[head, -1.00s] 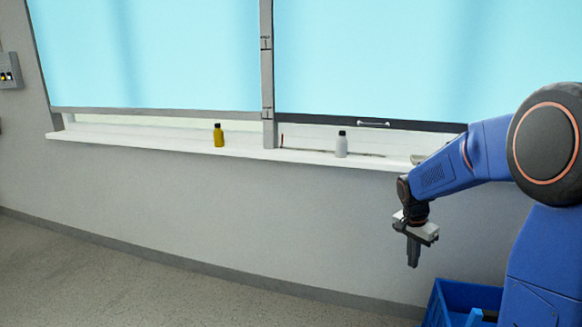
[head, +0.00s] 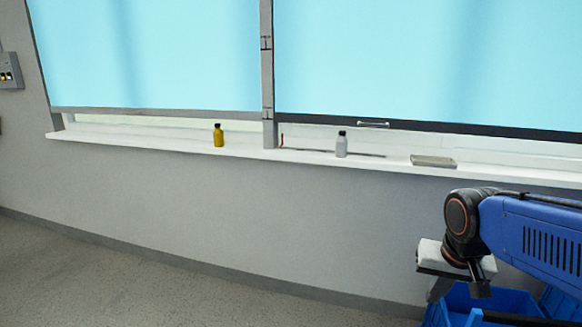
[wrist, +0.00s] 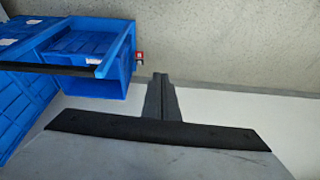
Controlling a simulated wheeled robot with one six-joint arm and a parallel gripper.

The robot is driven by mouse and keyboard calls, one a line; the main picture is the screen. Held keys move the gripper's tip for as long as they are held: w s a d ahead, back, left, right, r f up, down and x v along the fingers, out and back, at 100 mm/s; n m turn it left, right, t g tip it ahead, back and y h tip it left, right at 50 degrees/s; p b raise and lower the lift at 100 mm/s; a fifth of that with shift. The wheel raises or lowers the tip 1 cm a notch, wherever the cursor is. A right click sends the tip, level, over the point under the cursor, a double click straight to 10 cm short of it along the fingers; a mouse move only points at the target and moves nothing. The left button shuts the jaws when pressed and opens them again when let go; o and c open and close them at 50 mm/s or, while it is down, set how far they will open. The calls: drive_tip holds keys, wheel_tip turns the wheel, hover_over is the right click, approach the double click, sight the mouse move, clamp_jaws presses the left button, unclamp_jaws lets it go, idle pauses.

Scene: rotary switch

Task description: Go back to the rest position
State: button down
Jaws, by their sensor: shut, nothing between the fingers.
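My gripper (head: 438,291) is at the lower right of the head view, below the window sill and in front of the blue crates. In the wrist view its two grey fingers (wrist: 160,80) are together with nothing between them. My blue arm (head: 540,238) reaches in from the right edge. A grey switch box (head: 9,72) with small yellow and dark parts is on the wall at the far left, far from my gripper. Its switch positions are too small to tell.
Blue crates (head: 510,302) stand below my arm; they also show at the left of the wrist view (wrist: 85,62). The white sill (head: 100,140) holds a yellow bottle (head: 219,137), a white bottle (head: 341,146) and a flat pale item (head: 433,161). The floor at left is clear.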

drive_tip(key=s+a+f+n+t, duration=0.1)
drive_tip(key=s+a+n, duration=0.1)
drive_tip(key=s, duration=0.7)
drive_tip(key=shift+s+n+y, duration=0.3)
drive_tip(key=shift+s+n, duration=0.1)
drive_tip(key=shift+n, duration=0.4)
